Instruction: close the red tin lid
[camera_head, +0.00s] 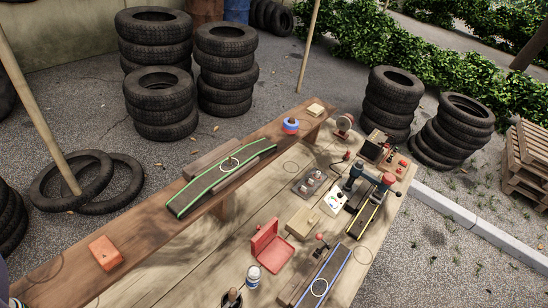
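The red tin (277,253) sits on the wooden workbench (180,262), a little below the middle of the view. Its red lid (263,236) stands raised at the tin's back left side, so the tin is open. The tin's shallow inside faces up, and I make out nothing in it. My gripper does not show in this view, so its distance from the lid cannot be told.
A white and blue can (253,276) stands close in front of the tin. A wooden block (302,222) lies to its right, and a blue-edged track (321,283) at lower right. A raised plank shelf (150,228) with a green-edged track (215,186) runs behind. Bare bench lies left of the tin.

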